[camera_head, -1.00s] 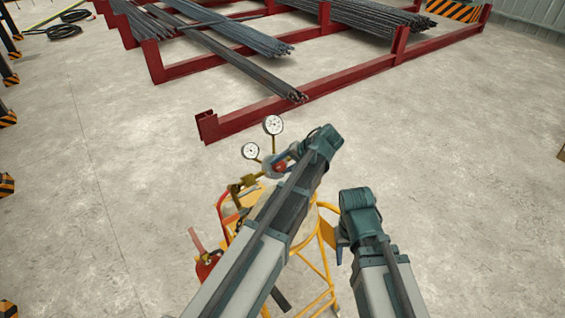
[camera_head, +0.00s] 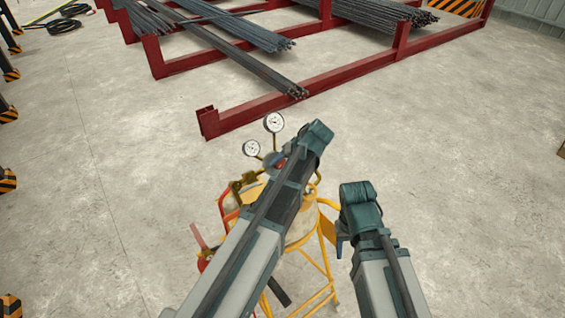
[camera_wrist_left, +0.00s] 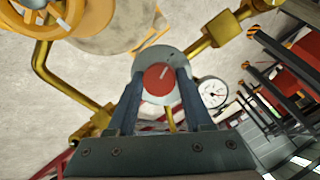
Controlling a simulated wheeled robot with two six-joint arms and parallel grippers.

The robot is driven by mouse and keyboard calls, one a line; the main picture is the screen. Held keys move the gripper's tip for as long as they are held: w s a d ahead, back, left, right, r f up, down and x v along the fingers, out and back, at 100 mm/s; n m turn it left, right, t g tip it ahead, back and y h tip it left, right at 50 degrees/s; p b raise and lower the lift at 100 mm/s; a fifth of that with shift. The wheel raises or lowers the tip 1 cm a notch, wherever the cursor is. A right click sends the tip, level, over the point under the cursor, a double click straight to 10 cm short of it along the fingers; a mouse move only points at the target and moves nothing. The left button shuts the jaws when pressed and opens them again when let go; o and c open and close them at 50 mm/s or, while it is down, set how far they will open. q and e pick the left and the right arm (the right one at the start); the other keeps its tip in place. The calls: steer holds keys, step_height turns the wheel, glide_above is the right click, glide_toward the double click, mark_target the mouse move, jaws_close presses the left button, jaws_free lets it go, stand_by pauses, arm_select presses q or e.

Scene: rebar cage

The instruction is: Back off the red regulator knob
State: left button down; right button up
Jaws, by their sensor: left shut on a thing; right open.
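The red regulator knob (camera_wrist_left: 158,79) shows in the left wrist view with a grey round body behind it. My left gripper (camera_wrist_left: 160,84) has its two fingers on either side of the knob and is shut on it. In the head view a bit of the red knob (camera_head: 281,164) shows beside my left arm, and my left gripper (camera_head: 284,158) is mostly hidden behind its own wrist. Two round gauges, a larger one (camera_head: 274,122) and a smaller one (camera_head: 252,148), stand by the regulator. My right gripper (camera_head: 340,244) is open and empty, right of the yellow cart.
A yellow cart frame (camera_head: 318,262) carries a pale cylinder (camera_head: 300,228) under my arms. Brass pipes (camera_wrist_left: 75,95) surround the knob. A red rack (camera_head: 270,108) with rebar bundles lies beyond. The floor on the right is clear.

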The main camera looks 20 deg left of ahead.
stand_by(0.3)
arm_select(q)
steer(key=shift+c, duration=1.5)
jaws_free()
